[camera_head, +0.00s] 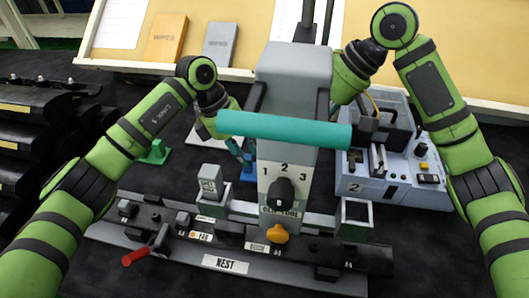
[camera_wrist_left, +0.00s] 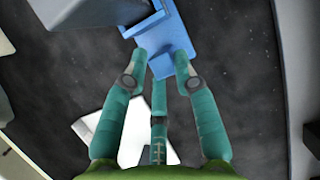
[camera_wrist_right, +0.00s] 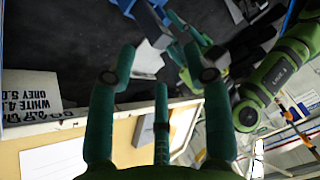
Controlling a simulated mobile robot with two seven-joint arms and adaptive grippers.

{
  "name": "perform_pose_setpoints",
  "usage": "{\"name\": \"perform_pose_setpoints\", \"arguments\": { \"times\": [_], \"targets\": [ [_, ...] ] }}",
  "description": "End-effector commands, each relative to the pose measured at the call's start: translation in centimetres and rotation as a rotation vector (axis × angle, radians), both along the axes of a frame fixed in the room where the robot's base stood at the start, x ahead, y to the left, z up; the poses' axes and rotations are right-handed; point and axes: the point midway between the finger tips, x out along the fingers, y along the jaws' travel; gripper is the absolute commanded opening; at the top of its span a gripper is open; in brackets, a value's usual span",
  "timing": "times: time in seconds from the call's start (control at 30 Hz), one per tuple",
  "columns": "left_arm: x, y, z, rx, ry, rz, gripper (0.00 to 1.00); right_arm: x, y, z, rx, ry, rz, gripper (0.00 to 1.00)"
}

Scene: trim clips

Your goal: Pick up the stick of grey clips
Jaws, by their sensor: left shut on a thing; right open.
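I cannot pick out a stick of grey clips with certainty. My left gripper (camera_head: 240,152) is behind the teal bar, left of the grey tool column. In the left wrist view its teal fingers (camera_wrist_left: 161,58) close around the near end of a blue stepped piece (camera_wrist_left: 172,62). That blue piece also shows in the head view (camera_head: 248,172), partly hidden by fingers. My right gripper (camera_wrist_right: 160,60) is open and empty in its wrist view; the column hides it in the head view. A grey labelled block (camera_head: 209,186) stands upright in a holder at the nest.
The grey clip tool column (camera_head: 290,75) with its teal bar (camera_head: 285,130) stands in the middle. The nest rail (camera_head: 225,264) lies in front. A grey-blue machine (camera_head: 400,175) is at right.

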Motion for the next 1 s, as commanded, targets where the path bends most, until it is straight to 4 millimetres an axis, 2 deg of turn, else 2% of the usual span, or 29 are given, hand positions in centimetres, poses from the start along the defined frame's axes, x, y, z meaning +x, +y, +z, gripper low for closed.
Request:
{"name": "perform_pose_setpoints", "arguments": {
  "times": [0.5,0.8,1.0],
  "targets": [
    [-0.1,0.1,-0.2,0.005,0.005,0.000,0.00,-1.5,-1.4,-3.1,0.344,0.906,-0.936,0.50],
    [-0.1,0.1,-0.3,0.005,0.005,0.000,0.00,-2.1,-3.4,-4.4,0.437,1.536,-1.415,0.50],
    [-0.1,0.1,-0.3,0.005,0.005,-0.001,0.00,-2.3,-4.9,-5.0,0.448,1.904,-1.653,0.50]
  ]
}}
